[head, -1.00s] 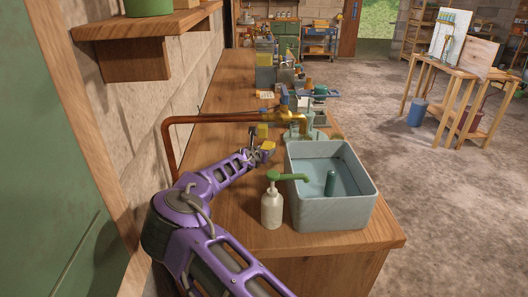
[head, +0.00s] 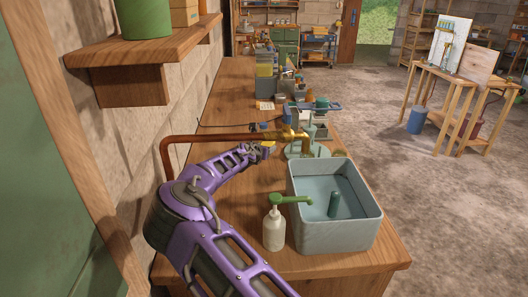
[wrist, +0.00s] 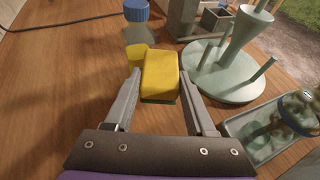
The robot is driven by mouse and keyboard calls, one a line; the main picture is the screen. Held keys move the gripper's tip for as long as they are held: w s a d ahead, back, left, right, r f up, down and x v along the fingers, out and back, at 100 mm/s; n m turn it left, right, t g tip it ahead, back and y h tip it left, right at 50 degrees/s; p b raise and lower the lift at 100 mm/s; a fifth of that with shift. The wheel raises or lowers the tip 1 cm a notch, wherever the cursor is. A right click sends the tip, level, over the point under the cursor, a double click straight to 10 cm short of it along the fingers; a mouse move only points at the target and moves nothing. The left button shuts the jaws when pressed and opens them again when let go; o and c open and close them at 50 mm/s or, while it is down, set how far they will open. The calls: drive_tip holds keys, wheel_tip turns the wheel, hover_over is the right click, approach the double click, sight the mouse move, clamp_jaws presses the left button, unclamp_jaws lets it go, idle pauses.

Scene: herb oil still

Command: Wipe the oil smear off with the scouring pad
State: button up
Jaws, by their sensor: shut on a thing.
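My gripper (wrist: 160,88) is shut on the scouring pad (wrist: 161,73), which has a yellow body and a dark green underside. The pad sits between the fingertips, above the wooden counter (wrist: 60,75). I cannot tell whether its underside touches the wood. In the head view the gripper (head: 262,150) is small, beside the copper pipe (head: 215,138) and behind the basin. I cannot make out the oil smear for certain in either view. A small yellow patch or vessel (wrist: 137,54) shows just beyond the pad to the left, below a blue cap (wrist: 136,10).
A pale green round stand with pegs (wrist: 228,72) is close right of the pad. A tray (wrist: 265,132) lies at lower right. The grey basin (head: 335,235) and the soap pump bottle (head: 274,228) stand nearer. Bare wood lies left of the pad.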

drive_tip(key=shift+r+p, duration=0.75)
drive_tip(key=shift+r, duration=0.95)
